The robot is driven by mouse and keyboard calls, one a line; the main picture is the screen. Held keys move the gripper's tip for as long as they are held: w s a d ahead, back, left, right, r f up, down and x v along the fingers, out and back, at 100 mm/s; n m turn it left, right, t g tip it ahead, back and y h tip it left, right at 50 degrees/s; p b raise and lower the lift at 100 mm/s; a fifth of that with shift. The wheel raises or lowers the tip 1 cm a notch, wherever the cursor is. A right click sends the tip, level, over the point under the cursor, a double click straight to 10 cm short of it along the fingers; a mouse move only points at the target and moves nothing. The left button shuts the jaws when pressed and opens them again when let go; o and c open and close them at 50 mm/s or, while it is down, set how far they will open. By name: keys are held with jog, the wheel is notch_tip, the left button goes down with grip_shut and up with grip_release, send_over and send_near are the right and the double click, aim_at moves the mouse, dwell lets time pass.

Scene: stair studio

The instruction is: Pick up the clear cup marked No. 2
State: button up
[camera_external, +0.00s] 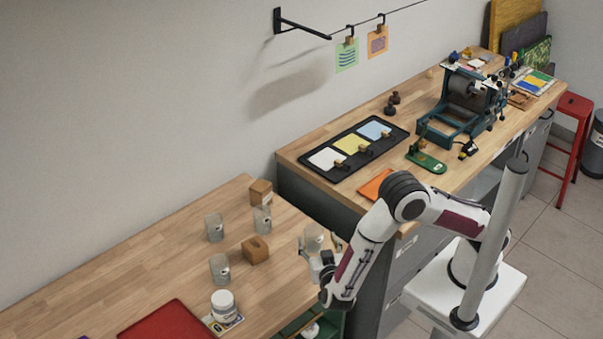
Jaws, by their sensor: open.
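Several clear cups stand on the lower wooden table. One cup (314,234) is at its right end, at my gripper. The others are a back-left cup (214,229), a middle cup (262,218) and a front cup (220,269). Each seems to bear a small dark mark, too small to read, so I cannot tell which is No. 2. My gripper (320,245) is open, with one finger to each side of the right-end cup. The fingers partly hide the cup's lower part, and I cannot tell whether they touch it.
Two wooden blocks, one at the back (261,192) and one in the middle (255,250), stand near the cups. A white jar (223,304) and a red board (168,322) are in front. The higher bench (300,152) rises behind, holding a tray and a press.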

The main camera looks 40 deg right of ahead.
aim_at(316, 237)
jog(key=shift+x, duration=0.8)
jog(key=shift+w+d+f, duration=0.1)
jog(key=shift+f+x, duration=0.15)
jog(key=shift+x, duration=0.65)
jog(key=shift+f+x, duration=0.15)
jog(key=shift+x, duration=1.45)
jog(key=c, duration=1.2)
